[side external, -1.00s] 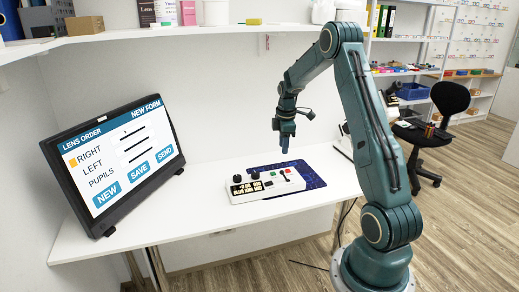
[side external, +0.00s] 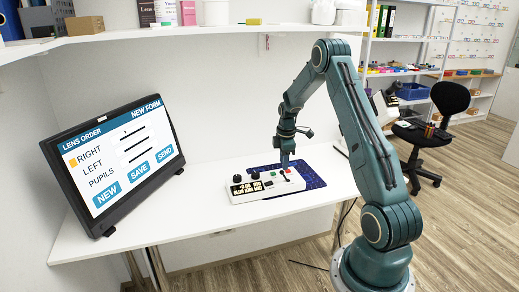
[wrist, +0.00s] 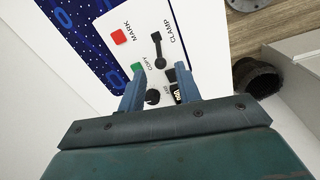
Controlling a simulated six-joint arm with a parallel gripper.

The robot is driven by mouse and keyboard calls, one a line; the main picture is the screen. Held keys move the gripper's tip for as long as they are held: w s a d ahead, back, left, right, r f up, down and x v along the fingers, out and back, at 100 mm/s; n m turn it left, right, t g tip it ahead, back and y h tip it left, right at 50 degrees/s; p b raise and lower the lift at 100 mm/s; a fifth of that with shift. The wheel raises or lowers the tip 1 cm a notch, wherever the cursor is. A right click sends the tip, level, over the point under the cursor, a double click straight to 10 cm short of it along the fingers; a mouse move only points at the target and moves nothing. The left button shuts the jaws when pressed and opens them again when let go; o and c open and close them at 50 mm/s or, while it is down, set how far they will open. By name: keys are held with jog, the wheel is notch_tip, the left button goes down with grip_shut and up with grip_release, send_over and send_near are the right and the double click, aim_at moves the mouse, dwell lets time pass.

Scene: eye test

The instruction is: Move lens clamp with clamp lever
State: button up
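The clamp lever (wrist: 159,50) is a black lever beside the CLAMP label on the white control panel (side external: 242,198). In the side view my gripper (side external: 285,163) points down just over the panel's right part and partly hides the lever area. I cannot tell whether the fingers touch the panel. The lens clamp itself cannot be made out.
A red MARK button (wrist: 117,37) and a green COPY button (wrist: 137,67) sit near the lever. A dark blue mat (side external: 314,180) lies by the panel. A monitor (side external: 115,160) showing a lens order form stands at the left. The white table (side external: 215,170) is clear behind the panel.

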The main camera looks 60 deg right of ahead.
aim_at(283, 172)
jog(key=f, duration=0.7)
jog(key=shift+w+d+f, duration=0.1)
jog(key=shift+w+d, duration=0.1)
jog(key=shift+d, duration=0.1)
grip_shut()
